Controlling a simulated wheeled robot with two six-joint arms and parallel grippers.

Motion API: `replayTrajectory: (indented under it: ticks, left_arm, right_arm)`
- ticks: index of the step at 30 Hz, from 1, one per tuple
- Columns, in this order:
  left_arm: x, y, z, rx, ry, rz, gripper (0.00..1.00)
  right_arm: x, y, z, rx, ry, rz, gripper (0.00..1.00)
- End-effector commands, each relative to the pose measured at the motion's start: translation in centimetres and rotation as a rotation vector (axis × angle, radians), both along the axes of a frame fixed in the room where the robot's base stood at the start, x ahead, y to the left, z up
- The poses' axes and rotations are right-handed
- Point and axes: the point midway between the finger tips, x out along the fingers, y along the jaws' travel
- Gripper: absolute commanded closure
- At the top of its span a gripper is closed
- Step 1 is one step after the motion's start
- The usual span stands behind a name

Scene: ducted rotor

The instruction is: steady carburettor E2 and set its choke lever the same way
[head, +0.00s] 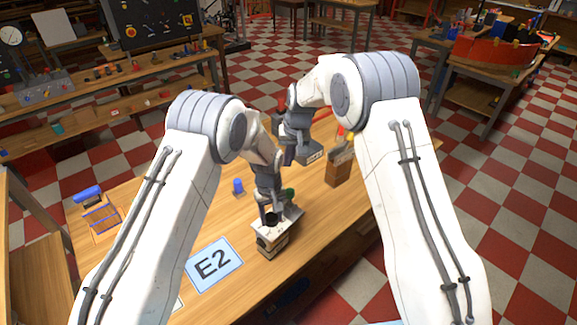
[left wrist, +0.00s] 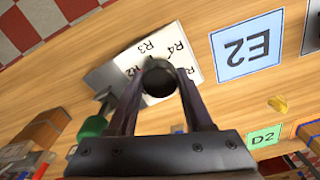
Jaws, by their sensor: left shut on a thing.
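A box-shaped unit with a pale top, which I take for carburettor E2 (head: 272,242), stands on the wooden table beside the blue E2 card (head: 213,264). My left gripper (head: 270,212) is over its top, shut on a dark round part (left wrist: 160,78). In the left wrist view the white top (left wrist: 190,52) bears R labels, partly hidden by the fingers. A green knob (left wrist: 92,127) sits at the unit's side; I cannot tell whether it is the choke lever. My right gripper (head: 288,158) is above and behind the unit; its fingers are too small to read.
A blue piece (head: 238,187) stands on the table left of the unit. A brown holder with tools (head: 340,168) stands to the right. A wooden frame with a blue roll (head: 88,193) lies at the left. A green D2 card (left wrist: 264,137) and a yellow piece (left wrist: 278,103) lie near the E2 card.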

Motion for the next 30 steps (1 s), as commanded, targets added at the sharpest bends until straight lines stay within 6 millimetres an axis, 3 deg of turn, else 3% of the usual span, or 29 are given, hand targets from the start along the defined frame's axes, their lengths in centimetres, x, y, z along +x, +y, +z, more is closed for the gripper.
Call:
replayTrajectory:
  ticks: [11,12,15,25,30]
  left_arm:
    - [0.1,0.0,0.0,-0.001,-0.001,0.0,1.0]
    - [0.1,0.0,0.0,-0.001,-0.001,0.0,0.45]
    - [0.0,0.0,0.0,-0.001,-0.001,0.0,0.14]
    - [0.0,0.0,0.2,-0.001,-0.001,0.0,0.14]
    - [0.1,0.0,2.3,-0.002,-0.005,0.0,0.14]
  right_arm:
    - [-0.3,0.0,0.6,0.0,0.001,0.001,1.0]
    - [-0.3,0.0,0.6,0.0,0.001,0.001,1.0]
    - [-0.3,0.0,0.6,0.0,0.001,0.001,1.0]
    - [-0.3,0.0,0.6,0.0,0.001,0.001,1.0]
    - [-0.3,0.0,0.6,0.0,0.001,0.001,1.0]
